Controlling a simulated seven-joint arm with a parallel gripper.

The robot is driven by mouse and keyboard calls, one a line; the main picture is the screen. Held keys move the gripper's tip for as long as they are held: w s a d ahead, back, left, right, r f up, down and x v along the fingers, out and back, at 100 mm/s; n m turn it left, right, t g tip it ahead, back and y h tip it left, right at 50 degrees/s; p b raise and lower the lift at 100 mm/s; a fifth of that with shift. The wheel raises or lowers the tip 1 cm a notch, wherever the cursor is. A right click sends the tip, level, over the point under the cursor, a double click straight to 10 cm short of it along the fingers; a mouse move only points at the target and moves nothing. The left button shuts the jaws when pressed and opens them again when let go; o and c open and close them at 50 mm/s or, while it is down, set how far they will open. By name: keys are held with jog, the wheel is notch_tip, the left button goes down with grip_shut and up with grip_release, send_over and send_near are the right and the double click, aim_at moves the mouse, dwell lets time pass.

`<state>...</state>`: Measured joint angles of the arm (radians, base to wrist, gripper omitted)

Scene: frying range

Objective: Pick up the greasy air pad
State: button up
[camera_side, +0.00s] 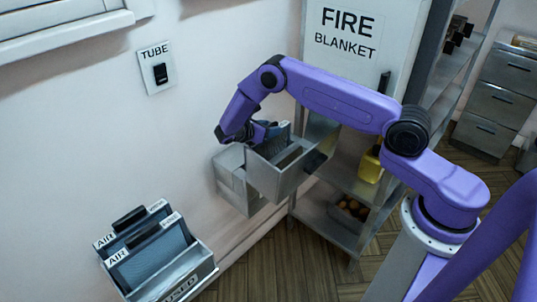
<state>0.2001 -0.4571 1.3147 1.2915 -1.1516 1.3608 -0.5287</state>
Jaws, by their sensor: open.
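Two dark pads with black handles and white AIR labels stand in a grey bin marked USED (192,283) at the lower left. The rear pad (158,214) is partly hidden behind the front pad (155,257). I cannot tell from their surfaces which one is greasy. My gripper (264,131) is at the upper middle, well away from those pads. It is open, over a grey metal bin (275,186) by the wall, close to a dark pad (274,143) in that bin. My gripper's wrist hides part of this pad, and its label cannot be read.
A second grey bin (232,186) sits beside the first. A FIRE BLANKET cabinet (352,65) and shelves with a yellow container (370,165) stand behind my arm. A TUBE sign with a black switch (160,73) is on the wall. The floor (275,268) is clear.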

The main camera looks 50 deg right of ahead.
grip_shut()
dwell(0.3)
